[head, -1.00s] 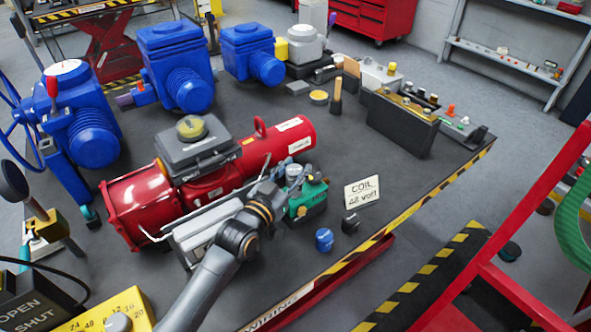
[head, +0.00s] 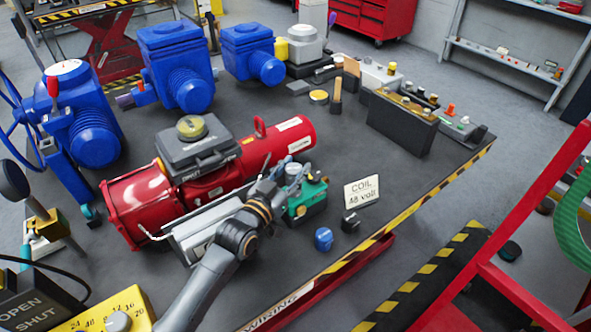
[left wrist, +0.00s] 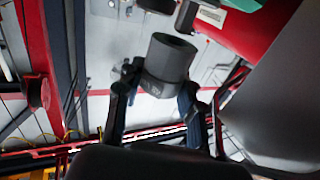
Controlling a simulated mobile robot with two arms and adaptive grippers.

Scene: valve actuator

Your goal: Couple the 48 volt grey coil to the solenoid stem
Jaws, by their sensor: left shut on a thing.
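My left gripper (head: 287,174) is above the green valve body (head: 310,202) in front of the red actuator. In the left wrist view the left gripper (left wrist: 157,92) is shut on a grey, hollow cylindrical coil (left wrist: 168,58), with one finger on each side. The coil also shows as a light grey top between the fingers in the head view (head: 293,169). A dark part (left wrist: 186,15) shows just beyond the coil's open end; I cannot tell whether it is the stem. A card (head: 362,192) reads "COIL 48 volt". My right gripper is not in view.
A blue coil (head: 323,239) and a black coil (head: 350,221) stand near the striped table edge, right of the green body. The red actuator (head: 217,180) lies behind my left arm. Blue actuators (head: 178,70) stand at the back left. The table right of the card is clear.

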